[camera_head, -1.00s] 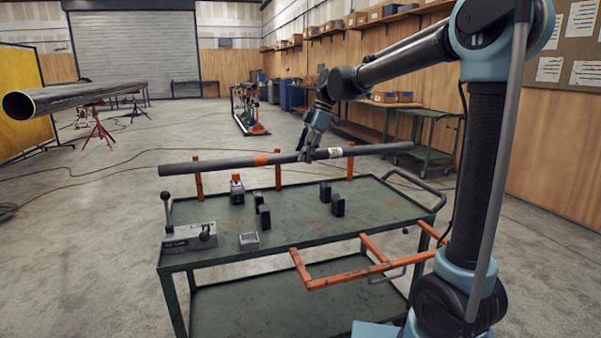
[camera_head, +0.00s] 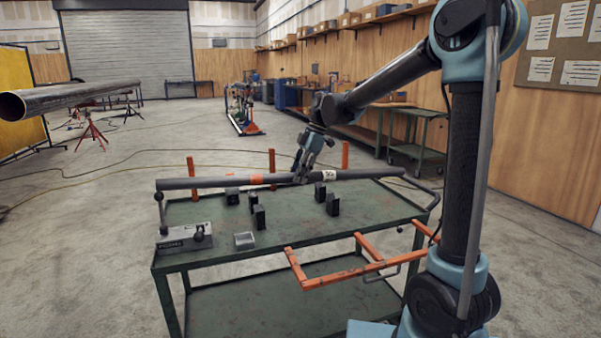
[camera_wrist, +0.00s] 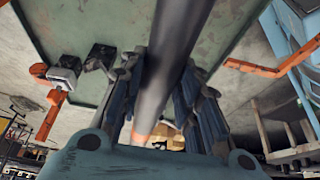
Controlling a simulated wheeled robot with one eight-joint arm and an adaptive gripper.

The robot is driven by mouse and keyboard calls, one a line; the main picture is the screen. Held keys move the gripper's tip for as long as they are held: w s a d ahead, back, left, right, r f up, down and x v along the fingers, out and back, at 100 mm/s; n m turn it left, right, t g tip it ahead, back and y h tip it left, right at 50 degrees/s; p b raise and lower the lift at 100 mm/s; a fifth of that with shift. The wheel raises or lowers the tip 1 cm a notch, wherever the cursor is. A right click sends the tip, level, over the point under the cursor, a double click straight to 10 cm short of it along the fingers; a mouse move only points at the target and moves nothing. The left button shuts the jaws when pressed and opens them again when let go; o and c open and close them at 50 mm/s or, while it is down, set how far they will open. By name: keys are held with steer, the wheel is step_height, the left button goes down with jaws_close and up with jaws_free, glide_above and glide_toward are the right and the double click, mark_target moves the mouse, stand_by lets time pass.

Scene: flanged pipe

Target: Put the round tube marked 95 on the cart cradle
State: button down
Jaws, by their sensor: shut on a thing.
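A long dark grey round tube (camera_head: 215,182) with an orange band and a white label, its number too small to read surely, lies nearly level across the back of the green cart (camera_head: 285,226). My gripper (camera_head: 301,176) is shut on it between band and label, reaching down from above. In the wrist view the tube (camera_wrist: 180,50) runs between both fingers (camera_wrist: 160,98). Black cradle blocks stand on the cart top in a left pair (camera_head: 259,217) and a right pair (camera_head: 333,204). The tube appears above and behind them; contact cannot be told.
Orange posts (camera_head: 345,155) rise behind the tube. A grey lever fixture (camera_head: 185,238) and small grey tray (camera_head: 245,240) occupy the cart's front left. An orange frame (camera_head: 340,275) projects at front right. A large pipe (camera_head: 65,96) is far left.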

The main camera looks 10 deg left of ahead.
steer(key=shift+f, duration=4.1)
steer(key=shift+f, duration=0.9)
steer(key=c, duration=1.1)
jaws_free()
steer(key=v, duration=1.2)
